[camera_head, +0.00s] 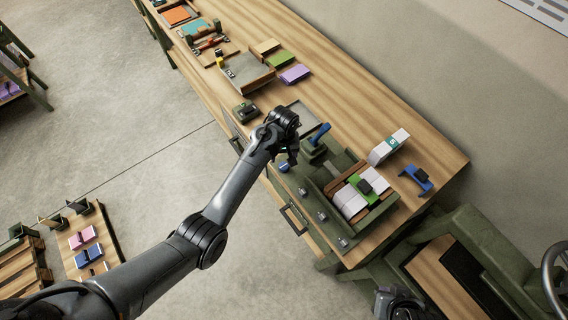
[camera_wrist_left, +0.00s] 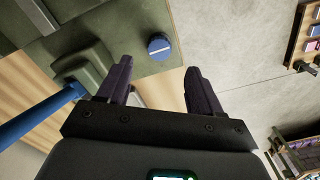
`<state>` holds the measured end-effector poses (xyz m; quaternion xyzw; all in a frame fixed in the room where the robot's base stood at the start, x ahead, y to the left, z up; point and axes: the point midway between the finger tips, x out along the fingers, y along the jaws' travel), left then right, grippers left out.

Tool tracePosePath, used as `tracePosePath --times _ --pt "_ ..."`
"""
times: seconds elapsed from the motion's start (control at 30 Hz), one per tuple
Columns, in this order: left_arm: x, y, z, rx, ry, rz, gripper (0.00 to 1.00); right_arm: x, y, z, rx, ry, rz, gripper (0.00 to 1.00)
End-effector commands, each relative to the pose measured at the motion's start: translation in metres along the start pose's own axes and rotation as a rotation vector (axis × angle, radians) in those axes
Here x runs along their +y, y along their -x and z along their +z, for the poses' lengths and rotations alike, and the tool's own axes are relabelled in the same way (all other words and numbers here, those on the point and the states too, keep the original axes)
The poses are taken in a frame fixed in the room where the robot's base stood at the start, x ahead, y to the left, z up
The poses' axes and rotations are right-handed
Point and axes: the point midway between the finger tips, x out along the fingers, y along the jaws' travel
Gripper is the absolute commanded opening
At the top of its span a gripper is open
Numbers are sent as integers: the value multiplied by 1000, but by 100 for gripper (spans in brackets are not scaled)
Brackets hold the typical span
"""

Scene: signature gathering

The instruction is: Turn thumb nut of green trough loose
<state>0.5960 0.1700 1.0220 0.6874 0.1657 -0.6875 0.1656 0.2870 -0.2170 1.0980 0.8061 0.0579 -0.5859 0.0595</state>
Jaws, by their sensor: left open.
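The green trough (camera_head: 322,207) stands on the wooden bench and holds white stacks and a green piece at its right end. A round blue thumb nut (camera_head: 283,166) sits at its left end, by the front side. In the left wrist view the thumb nut (camera_wrist_left: 159,46) shows a pale line across its face, on a green surface (camera_wrist_left: 125,35). My left gripper (camera_wrist_left: 160,82) is open and empty. Its fingers point toward the nut, apart from it. In the head view the left gripper (camera_head: 287,153) is just above the nut, its fingertips partly hidden.
A blue lever (camera_head: 319,134) on a green block stands beside the gripper; it also shows in the left wrist view (camera_wrist_left: 35,118). A white stack (camera_head: 389,147) and a blue tool (camera_head: 417,179) lie right of the trough. A tray (camera_head: 247,73) sits farther back.

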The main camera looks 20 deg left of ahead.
Motion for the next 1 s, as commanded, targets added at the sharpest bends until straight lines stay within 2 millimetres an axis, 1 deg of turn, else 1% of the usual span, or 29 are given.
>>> tracePosePath --times 0.03,0.2,0.4,0.6,0.87,0.9,1.0 --pt "-1 -9 0 -2 0 -3 65 0 0 0 0 0 1 0" --pt "-1 -36 0 -1 1 -2 65 1 -2 1 0 4 4 0" --pt "0 -59 0 -1 -1 -2 65 3 -4 2 -1 10 9 0" --pt "0 -69 0 -1 -1 -1 65 3 -5 2 -1 9 9 0" --pt "0 -69 0 0 0 0 65 2 -5 2 -1 6 7 0" --pt "0 -69 0 0 0 0 62 2 -5 2 -1 5 6 0" --pt "0 -69 0 0 0 0 47 1 -5 2 -1 3 4 0"
